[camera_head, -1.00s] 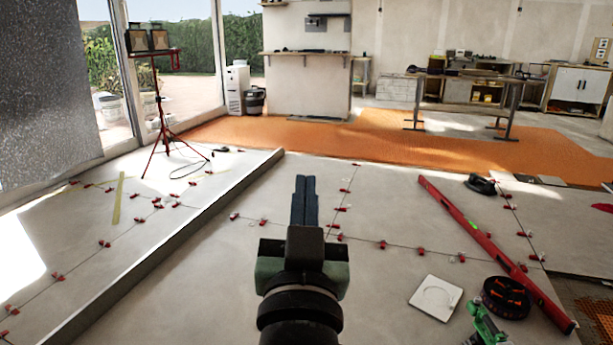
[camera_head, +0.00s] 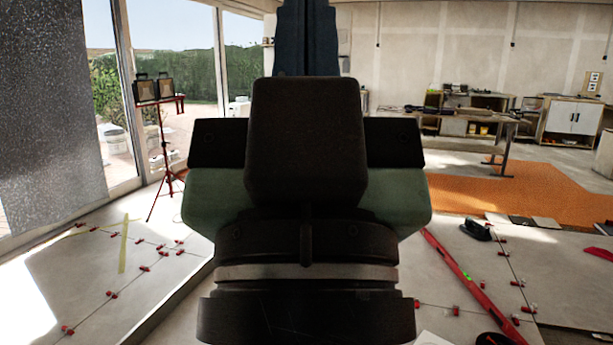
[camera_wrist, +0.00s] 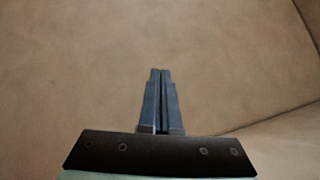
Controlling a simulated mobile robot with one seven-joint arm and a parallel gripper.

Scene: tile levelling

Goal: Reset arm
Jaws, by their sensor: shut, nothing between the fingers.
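My gripper (camera_head: 306,30) is raised close in front of the head camera, pointing up and away, and hides the middle of that view. Its two dark blue fingers lie together with nothing between them. In the wrist view the gripper (camera_wrist: 160,75) shows the same shut, empty fingers against a plain tan surface (camera_wrist: 80,60). That surface is blurred, and a seam or edge crosses it at lower right. The fingers touch nothing that I can see.
A red level (camera_head: 468,283) lies on the tiled floor at right, near a dark object (camera_head: 476,229). Red clips (camera_head: 145,268) line the tile joints. A red tripod with lamps (camera_head: 160,135) stands at left by the windows. A workbench (camera_head: 465,112) stands at the back right.

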